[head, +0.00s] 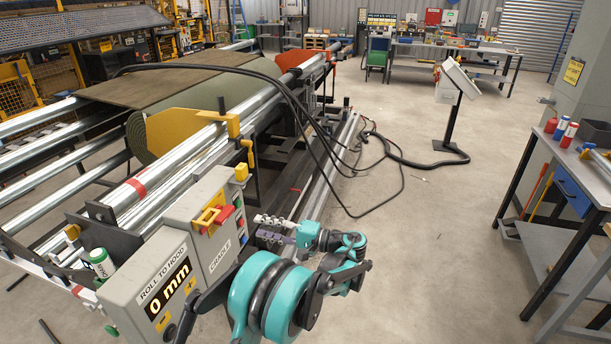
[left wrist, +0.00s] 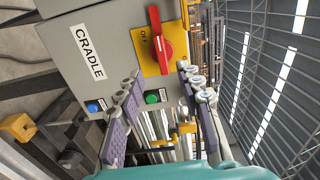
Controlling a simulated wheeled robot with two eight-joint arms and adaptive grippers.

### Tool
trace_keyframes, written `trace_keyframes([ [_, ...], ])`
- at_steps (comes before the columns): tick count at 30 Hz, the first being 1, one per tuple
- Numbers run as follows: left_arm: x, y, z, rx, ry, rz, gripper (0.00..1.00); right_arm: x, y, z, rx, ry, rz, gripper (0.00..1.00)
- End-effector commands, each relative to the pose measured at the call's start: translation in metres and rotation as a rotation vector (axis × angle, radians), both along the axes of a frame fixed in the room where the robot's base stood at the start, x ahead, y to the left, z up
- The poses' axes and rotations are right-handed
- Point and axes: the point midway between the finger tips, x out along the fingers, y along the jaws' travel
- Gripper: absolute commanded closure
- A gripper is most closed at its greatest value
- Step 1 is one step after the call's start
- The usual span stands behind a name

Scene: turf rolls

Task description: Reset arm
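My left gripper (head: 262,229) is to the right of the grey box labelled CRADLE (head: 214,235), and its fingers point toward that box. In the left wrist view, the two purple fingers (left wrist: 158,78) are apart with nothing between them, so the gripper is open. Beyond the fingertips, the box carries a red rotary handle (left wrist: 161,45) on a yellow plate, with a green button (left wrist: 152,97) and a blue button (left wrist: 93,107) below. I see no contact between fingers and box. My teal left arm is bent in the lower middle. My right gripper is in neither view.
Metal rollers (head: 180,178) and a turf roll (head: 140,140) lie behind. Black cables (head: 385,150) cross the floor. A workbench (head: 590,175) stands right; the floor between is open.

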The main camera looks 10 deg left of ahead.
Motion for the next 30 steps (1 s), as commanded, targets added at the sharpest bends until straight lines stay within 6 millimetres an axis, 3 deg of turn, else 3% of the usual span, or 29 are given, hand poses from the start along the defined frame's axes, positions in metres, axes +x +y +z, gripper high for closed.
trace_keyframes([
  [8,-0.019,0.024,0.013,-0.183,0.040,-0.062,0.64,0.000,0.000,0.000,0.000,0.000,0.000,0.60],
  [12,-0.050,0.037,0.015,-0.393,0.058,-0.133,0.64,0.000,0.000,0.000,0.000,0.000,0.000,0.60],
  [16,-0.085,0.036,0.009,-0.589,0.045,-0.198,0.64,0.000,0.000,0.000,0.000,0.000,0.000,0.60],
  [23,-0.157,0.011,-0.010,-0.935,-0.042,-0.301,0.64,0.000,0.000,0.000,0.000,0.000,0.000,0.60],
  [30,-0.226,-0.039,-0.033,-1.272,-0.216,-0.388,0.64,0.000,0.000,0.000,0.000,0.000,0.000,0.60],
])
